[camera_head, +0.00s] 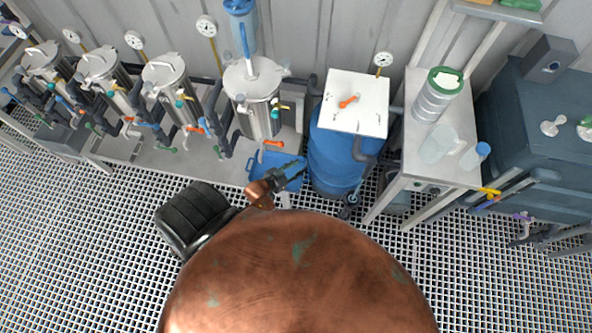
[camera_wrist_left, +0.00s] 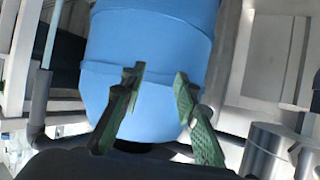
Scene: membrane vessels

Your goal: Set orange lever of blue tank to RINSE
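The blue tank (camera_head: 338,165) stands at the middle right in the head view, with a white panel (camera_head: 368,92) on top. Its orange lever (camera_head: 348,101) sits on that panel, its handle pointing up and to the right. Any position lettering is too small to read. My left gripper (camera_head: 298,169) is low, in front and left of the tank, well below the lever. In the left wrist view its fingers (camera_wrist_left: 159,75) are apart and empty, facing a rounded blue surface (camera_wrist_left: 150,40) that looks like the tank. The lever is not in that view. My right gripper is not in view.
A grey table (camera_head: 440,190) with containers stands right of the tank. Several steel vessels with valves and pipes line the left. A blue bin (camera_head: 262,162) lies behind my left gripper. A pipe (camera_head: 361,150) runs down the tank's right front. The grating floor is clear.

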